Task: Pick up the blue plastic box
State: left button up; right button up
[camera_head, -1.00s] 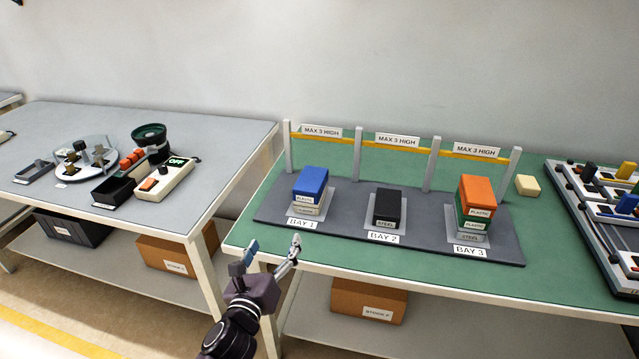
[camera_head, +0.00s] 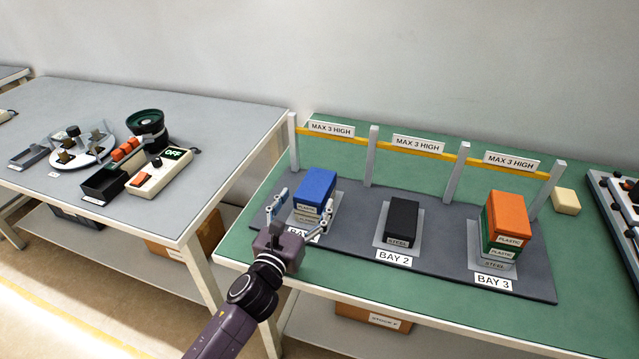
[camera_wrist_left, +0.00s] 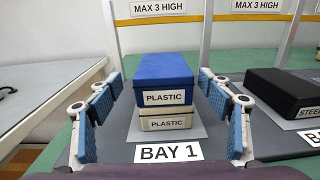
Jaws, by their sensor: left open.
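The blue plastic box (camera_head: 316,188) lies on top of a pale box (camera_head: 307,216) labelled PLASTIC, stacked on the bay 1 plate. In the left wrist view the blue box (camera_wrist_left: 164,78) sits straight ahead, its PLASTIC label facing me. My left gripper (camera_head: 301,212) is open and empty at the front of bay 1. In the left wrist view its blue-padded fingers (camera_wrist_left: 165,120) stand apart to the left and right of the stack, with a gap on both sides. My right gripper is in neither view.
A black STEEL box (camera_head: 403,218) stands in bay 2. An orange box (camera_head: 507,213) tops the stack in bay 3. Posts and a yellow MAX 3 HIGH rail (camera_head: 420,149) run behind the bays. A cream block (camera_head: 565,201) lies at the right.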

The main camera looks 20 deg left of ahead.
aim_at(315, 185)
pick_arm(q)
jog(key=shift+w+d+r, duration=0.1)
jog(key=shift+w+r, duration=0.3)
jog(key=shift+w, duration=0.2)
jog(key=w, duration=0.3)
jog(key=w+p, duration=0.1)
jog(key=w, duration=0.1)
jog(key=shift+d+r, duration=0.1)
jog(key=shift+d, duration=0.15)
jog(key=shift+c, duration=0.4)
jog(key=c, duration=1.3)
jog(key=shift+c, duration=0.2)
